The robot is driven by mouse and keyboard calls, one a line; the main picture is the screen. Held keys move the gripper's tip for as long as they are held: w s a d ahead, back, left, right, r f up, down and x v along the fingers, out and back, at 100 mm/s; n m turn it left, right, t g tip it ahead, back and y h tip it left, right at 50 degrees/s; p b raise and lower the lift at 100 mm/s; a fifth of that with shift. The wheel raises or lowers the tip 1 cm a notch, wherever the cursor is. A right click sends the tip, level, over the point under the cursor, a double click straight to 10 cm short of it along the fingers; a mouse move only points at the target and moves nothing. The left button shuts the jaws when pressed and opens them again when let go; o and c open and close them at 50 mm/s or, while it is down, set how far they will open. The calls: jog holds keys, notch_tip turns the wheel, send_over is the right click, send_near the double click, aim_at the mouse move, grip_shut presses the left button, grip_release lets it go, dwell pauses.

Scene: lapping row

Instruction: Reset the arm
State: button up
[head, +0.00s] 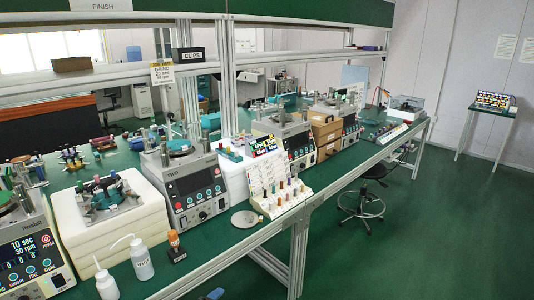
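My arm and my gripper do not show in the head view. The view looks along a long green workbench (245,240) with a row of grey machines on it. The nearest machine (30,250) stands at the left edge with a lit display reading 10 sec and 30 rpm. A second grey machine (195,190) stands behind it, with a dark front panel. The task line names no object to handle.
Between these machines, a metal fixture (108,197) sits on white foam blocks (112,230). An overhead shelf (120,75) spans the bench. A stool (362,205) stands on the open green floor at right.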

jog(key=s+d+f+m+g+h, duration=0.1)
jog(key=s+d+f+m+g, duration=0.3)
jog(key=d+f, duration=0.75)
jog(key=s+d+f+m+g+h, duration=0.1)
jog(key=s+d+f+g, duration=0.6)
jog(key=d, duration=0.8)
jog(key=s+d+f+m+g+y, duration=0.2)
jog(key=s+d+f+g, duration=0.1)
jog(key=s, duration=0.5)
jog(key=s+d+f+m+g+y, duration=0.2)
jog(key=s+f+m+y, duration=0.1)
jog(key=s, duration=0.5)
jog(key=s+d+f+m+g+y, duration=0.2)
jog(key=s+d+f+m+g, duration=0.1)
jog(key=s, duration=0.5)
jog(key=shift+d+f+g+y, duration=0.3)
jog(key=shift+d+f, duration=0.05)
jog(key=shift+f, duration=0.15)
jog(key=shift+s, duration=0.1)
